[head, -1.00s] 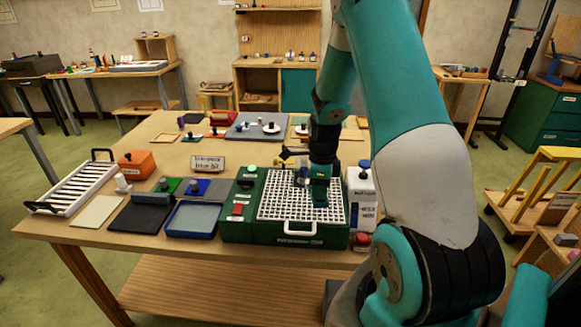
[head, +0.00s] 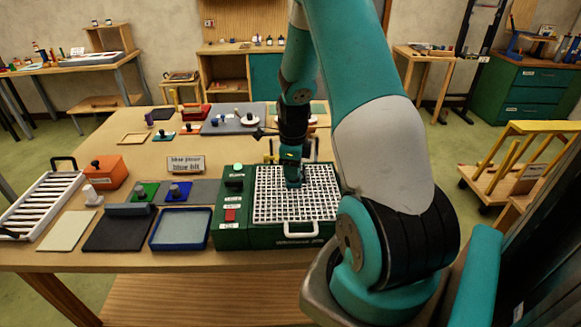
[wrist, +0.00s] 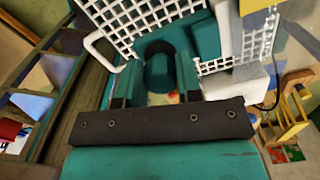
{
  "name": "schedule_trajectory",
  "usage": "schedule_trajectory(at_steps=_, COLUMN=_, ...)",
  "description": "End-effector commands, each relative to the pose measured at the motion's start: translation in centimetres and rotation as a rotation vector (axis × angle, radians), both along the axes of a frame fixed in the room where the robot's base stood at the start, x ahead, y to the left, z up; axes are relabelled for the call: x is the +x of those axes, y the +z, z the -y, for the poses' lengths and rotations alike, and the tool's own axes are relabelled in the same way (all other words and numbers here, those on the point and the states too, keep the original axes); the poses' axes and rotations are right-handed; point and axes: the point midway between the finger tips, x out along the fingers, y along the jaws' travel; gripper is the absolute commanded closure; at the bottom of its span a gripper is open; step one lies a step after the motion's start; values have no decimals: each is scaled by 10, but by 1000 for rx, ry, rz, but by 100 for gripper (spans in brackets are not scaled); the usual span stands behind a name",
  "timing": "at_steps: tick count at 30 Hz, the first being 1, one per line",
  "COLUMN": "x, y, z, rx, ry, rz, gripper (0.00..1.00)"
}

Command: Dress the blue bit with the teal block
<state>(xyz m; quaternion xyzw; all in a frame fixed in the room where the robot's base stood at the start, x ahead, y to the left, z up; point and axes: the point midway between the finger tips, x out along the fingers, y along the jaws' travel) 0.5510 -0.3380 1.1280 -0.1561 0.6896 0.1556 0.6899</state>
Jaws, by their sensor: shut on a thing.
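My gripper (head: 291,160) points down over the white grid (head: 262,213) on top of the green grinder (head: 228,238). It is shut on the teal block (head: 294,182), which is low over the grid; I cannot tell if it touches. In the wrist view a round teal part of the block (wrist: 160,72) sits between the fingers, with a dark ring around its top. I cannot make out the blue bit on the grinder; my gripper and the block cover part of the grid.
A blue piece with a dark knob (head: 179,191) and a green one (head: 142,192) lie left of the grinder. A blue-rimmed tray (head: 155,244), a dark mat (head: 112,236) and a white rack (head: 18,214) stand further left. My arm hides the table's right end.

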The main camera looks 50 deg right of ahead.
Motion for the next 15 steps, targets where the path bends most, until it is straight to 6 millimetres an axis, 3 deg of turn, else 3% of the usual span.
schedule_trajectory(at_steps=8, x=0, y=-3, z=0, rx=0, ry=1, rz=0, gripper=88)
schedule_trajectory(at_steps=15, x=0, y=-21, z=0, rx=0, ry=1, rz=0, gripper=88)
